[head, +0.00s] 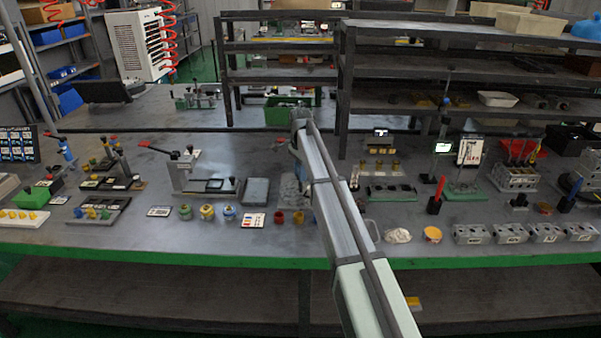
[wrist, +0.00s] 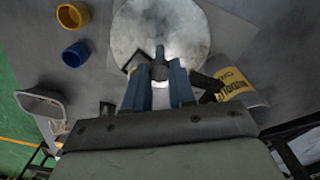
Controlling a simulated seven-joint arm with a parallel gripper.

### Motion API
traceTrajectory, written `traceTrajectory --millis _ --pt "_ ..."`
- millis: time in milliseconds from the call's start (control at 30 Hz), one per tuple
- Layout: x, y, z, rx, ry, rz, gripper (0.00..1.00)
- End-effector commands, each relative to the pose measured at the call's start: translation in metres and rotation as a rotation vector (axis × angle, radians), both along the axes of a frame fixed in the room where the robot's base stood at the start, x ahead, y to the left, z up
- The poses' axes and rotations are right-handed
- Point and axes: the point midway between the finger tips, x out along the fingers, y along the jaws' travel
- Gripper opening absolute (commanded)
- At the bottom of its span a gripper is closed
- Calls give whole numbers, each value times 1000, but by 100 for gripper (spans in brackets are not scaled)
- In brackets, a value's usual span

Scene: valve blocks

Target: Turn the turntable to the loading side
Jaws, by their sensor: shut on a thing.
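The turntable (wrist: 160,25) is a round, mottled grey disc at the top of the wrist view. A dark upright peg (wrist: 160,55) shows at its near edge. My gripper (wrist: 160,82) has two blue fingers, shut on this peg from both sides. Part of the peg and the disc's near edge are hidden by the fingers. In the head view my arm reaches down over the bench and hides most of this spot, so I cannot make out the turntable or the fingers there.
A yellow labelled piece (wrist: 236,84) is close on the right. Grey valve blocks (head: 507,233) line the bench's front right. A dark shelf rack (head: 440,95) stands behind.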

Motion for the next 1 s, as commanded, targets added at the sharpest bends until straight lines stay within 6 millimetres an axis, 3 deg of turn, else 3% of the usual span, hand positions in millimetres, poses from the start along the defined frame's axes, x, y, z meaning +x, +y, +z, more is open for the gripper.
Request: traceTrajectory --millis 433,1000 --pt "0 0 0 0 -1 -126 0" --pt "0 0 0 0 -1 -149 0"
